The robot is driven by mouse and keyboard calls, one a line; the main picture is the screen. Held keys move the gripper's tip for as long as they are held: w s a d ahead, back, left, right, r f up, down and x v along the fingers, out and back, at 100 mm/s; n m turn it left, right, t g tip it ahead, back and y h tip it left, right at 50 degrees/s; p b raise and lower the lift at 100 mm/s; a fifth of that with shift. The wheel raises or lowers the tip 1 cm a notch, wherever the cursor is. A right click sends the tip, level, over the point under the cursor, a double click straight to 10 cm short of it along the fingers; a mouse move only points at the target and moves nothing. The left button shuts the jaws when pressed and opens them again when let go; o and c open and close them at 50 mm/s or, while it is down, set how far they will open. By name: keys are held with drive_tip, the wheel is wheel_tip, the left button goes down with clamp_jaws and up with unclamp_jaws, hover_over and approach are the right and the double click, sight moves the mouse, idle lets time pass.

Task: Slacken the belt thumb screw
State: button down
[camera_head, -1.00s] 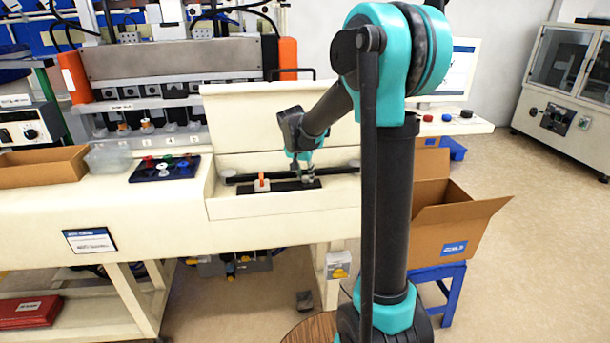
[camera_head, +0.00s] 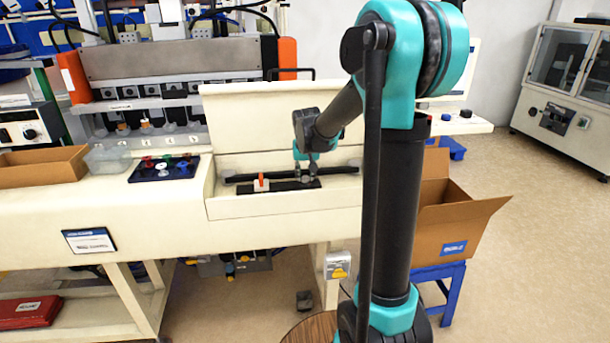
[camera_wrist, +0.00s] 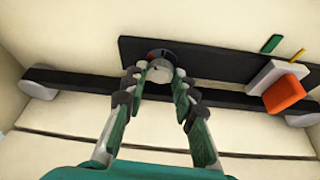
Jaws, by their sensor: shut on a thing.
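The belt thumb screw (camera_wrist: 159,73) is a round grey knob on the black plate, at the upper middle of the wrist view. My gripper (camera_wrist: 157,80) has one finger on each side of it and is shut on it. In the head view my gripper (camera_head: 306,172) points down at the right part of the black plate (camera_head: 285,186), inside the cream machine's recess. The screw itself is hidden there by the fingers. The dark belt (camera_wrist: 90,82) runs across the wrist view behind the fingers, between pale rollers.
An orange lever on a white block (camera_wrist: 285,90) stands on the plate to the right; it also shows in the head view (camera_head: 261,182). A raised cream cover (camera_head: 255,120) stands behind the recess. An open cardboard box (camera_head: 455,215) is at the right.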

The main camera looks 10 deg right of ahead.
drive_tip(key=n, duration=0.2)
drive_tip(key=n+y, duration=0.2)
drive_tip(key=n, duration=0.1)
drive_tip(key=shift+d+n, duration=0.25)
drive_tip(key=shift+n, duration=0.05)
drive_tip(key=n+y, duration=0.1)
drive_tip(key=n, duration=0.1)
drive_tip(key=n+g+y, duration=0.1)
drive_tip(key=n, duration=0.2)
drive_tip(key=shift+w+d+n, duration=0.15)
drive_tip(key=shift+n, duration=0.15)
drive_tip(key=c, duration=1.2)
unclamp_jaws()
drive_tip(key=shift+r, duration=0.15)
drive_tip(key=v, duration=1.1)
drive_tip(key=shift+d+r, duration=0.15)
drive_tip(key=shift+r, duration=0.25)
drive_tip(key=shift+w, duration=0.15)
